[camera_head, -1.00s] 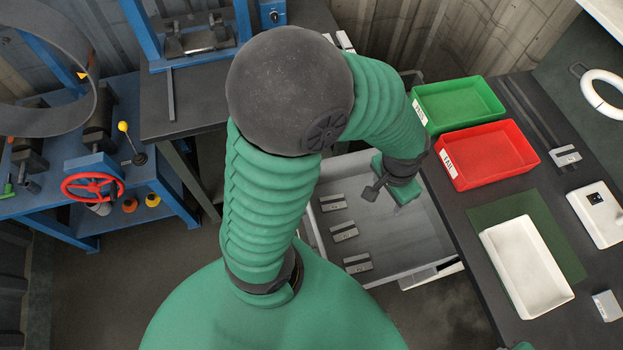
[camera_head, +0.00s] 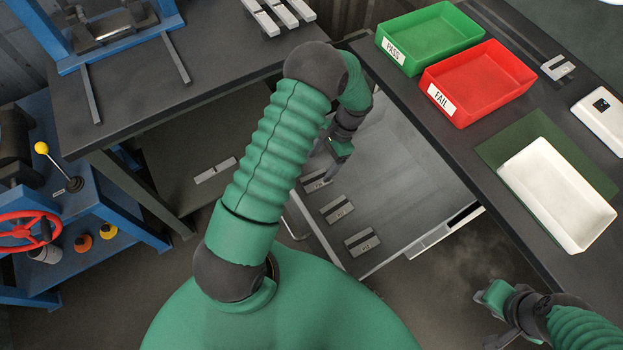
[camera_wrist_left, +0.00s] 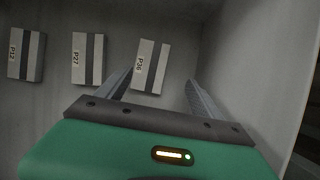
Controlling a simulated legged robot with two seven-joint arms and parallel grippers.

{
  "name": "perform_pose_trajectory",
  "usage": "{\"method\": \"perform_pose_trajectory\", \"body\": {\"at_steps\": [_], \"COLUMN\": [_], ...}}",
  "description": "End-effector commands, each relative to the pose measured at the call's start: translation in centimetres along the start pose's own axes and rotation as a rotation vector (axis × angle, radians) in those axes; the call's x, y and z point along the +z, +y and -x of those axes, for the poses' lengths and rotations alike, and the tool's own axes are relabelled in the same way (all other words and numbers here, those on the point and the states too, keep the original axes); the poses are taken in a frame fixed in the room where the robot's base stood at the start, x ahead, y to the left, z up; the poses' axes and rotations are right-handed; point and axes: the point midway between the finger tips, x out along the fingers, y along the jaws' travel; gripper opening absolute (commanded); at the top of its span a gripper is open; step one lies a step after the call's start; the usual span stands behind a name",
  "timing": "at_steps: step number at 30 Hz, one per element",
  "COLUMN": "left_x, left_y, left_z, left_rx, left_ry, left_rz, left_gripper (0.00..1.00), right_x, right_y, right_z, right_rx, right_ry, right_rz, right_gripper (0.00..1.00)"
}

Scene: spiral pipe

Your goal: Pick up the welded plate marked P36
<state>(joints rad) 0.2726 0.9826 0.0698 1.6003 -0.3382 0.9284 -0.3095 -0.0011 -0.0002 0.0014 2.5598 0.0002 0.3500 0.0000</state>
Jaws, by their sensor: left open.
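Three grey welded plates with a dark middle strip lie in a row in the grey bin (camera_head: 415,160). In the left wrist view, the plate marked P36 (camera_wrist_left: 151,68) is the rightmost, beside P27 (camera_wrist_left: 88,58) and P12 (camera_wrist_left: 27,54). In the head view, P36 (camera_head: 316,181) appears to be the plate nearest my left gripper (camera_head: 327,162). My left gripper is open, and its fingers (camera_wrist_left: 160,76) show on either side of P36 without holding it. My right gripper (camera_head: 484,317) is low at the right, away from the plates; its jaw opening is unclear.
The bin's side wall (camera_wrist_left: 225,50) rises close to the right finger. Right of the bin, a bench holds a green PASS tray (camera_head: 430,35), a red FAIL tray (camera_head: 480,82) and a white tray (camera_head: 558,195). Another plate (camera_head: 215,170) lies under the dark table (camera_head: 140,95).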

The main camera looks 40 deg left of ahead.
Motion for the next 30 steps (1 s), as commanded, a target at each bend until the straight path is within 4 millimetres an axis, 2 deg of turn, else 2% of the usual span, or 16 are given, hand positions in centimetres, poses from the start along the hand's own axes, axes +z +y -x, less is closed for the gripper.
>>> {"method": "perform_pose_trajectory", "body": {"at_steps": [4, 10, 18, 19, 30], "left_x": [0.0, 0.2, 0.2, 0.2, 0.1], "left_y": [0.5, -0.1, -0.2, -0.1, 0.0], "left_z": [-1.7, -5.4, -5.7, -5.7, -5.7], "left_rx": [-0.003, 0.005, 0.003, 0.002, 0.004], "left_ry": [-0.001, 0.003, 0.004, 0.004, 0.004], "left_rz": [-0.002, -0.004, -0.003, -0.003, -0.004], "left_gripper": [0.76, 0.76, 0.76, 0.60, 0.12], "right_x": [0.1, 0.3, 0.3, 0.3, 0.3], "right_y": [0.1, 0.1, 0.1, 0.1, 0.1], "right_z": [-0.5, -1.1, -1.1, -1.1, -1.1], "right_rx": [0.001, 0.001, 0.000, 0.001, 0.001], "right_ry": [0.000, -0.001, 0.000, 0.000, -0.001], "right_rz": [-0.003, -0.003, -0.002, -0.002, -0.003], "right_gripper": [0.32, 0.32, 0.32, 0.32, 0.32]}}
